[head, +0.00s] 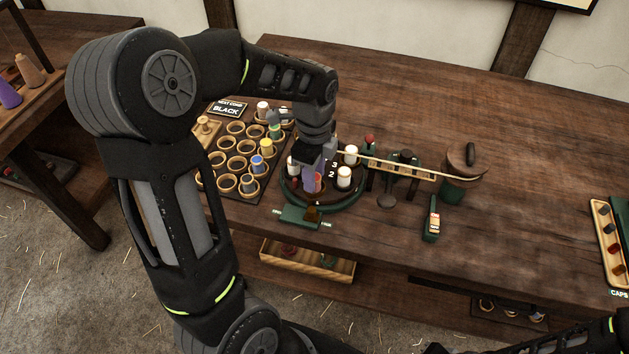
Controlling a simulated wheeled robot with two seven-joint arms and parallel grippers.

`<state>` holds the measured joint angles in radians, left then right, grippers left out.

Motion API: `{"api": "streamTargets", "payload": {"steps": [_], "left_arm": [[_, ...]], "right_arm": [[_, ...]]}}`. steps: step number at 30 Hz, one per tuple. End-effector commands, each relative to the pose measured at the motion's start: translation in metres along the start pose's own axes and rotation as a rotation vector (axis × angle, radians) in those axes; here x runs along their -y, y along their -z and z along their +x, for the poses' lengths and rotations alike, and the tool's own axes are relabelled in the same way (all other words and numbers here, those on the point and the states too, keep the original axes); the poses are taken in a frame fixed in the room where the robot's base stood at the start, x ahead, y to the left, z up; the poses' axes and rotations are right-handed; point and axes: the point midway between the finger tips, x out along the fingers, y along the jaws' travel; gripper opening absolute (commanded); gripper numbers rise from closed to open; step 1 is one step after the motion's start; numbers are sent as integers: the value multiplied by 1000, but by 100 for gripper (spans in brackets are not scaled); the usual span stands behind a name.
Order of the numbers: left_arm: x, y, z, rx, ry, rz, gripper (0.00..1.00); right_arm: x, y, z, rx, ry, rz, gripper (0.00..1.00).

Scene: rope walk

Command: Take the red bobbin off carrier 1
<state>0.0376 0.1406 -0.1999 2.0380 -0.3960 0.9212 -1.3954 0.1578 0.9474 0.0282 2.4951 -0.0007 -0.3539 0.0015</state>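My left gripper (313,176) reaches down over the round green-rimmed carrier plate (345,203), at its front left part. A small red bobbin (319,182) shows right at the fingertips, partly hidden by them. I cannot tell whether the fingers are closed on it or only around it. White bobbins stand upright on the plate, at the right front (344,178), the right back (351,155) and the left (292,166). The numbers 2 and 3 show on the plate; the number 1 is not visible. My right gripper is not in view.
Left of the plate is a rack of round wooden cups (228,183), some holding bobbins, with a sign reading BLACK (227,109). A caps tray (608,240) lies far right. The table's right half is mostly clear.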

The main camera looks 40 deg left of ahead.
Motion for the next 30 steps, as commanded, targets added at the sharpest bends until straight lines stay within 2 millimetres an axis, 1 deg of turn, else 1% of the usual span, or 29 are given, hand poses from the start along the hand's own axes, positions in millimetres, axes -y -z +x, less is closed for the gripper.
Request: {"api": "streamTargets", "payload": {"steps": [14,26,27,30], "left_arm": [[0,0,0,0,0,0,34],[0,0,-1,0,0,0,2],[0,0,-1,0,0,0,0],[0,0,-1,0,0,0,0]], "right_arm": [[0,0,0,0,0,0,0],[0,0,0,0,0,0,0],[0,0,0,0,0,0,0],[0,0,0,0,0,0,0]]}}
